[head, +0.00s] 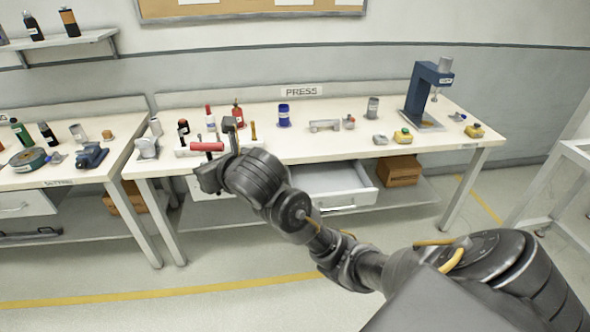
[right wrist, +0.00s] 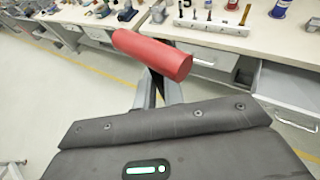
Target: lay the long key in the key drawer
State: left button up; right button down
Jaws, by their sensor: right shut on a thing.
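My right gripper (head: 219,160) is shut on a red cylinder (head: 207,147). In the right wrist view the red cylinder (right wrist: 152,54) lies crosswise at the ends of the closed fingers (right wrist: 158,92). No shaft or key bit shows on it, so I cannot tell whether it is the long key's handle. The gripper is at the front left of the press table, left of an open white drawer (head: 340,199) under the tabletop. That drawer also shows at the right edge of the right wrist view (right wrist: 293,117). The inside I can see looks empty. My left gripper is out of view.
A white rack (right wrist: 212,27) with several upright tools stands on the press table (head: 330,148), behind the gripper. Bottles, a blue press (head: 417,95) and small parts stand further right. A cardboard box (head: 399,171) sits right of the open drawer. The floor in front is clear.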

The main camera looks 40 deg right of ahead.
aim_at(326, 181)
jog(key=z, duration=0.2)
jog(key=i, duration=0.9)
jog(key=z, duration=0.9)
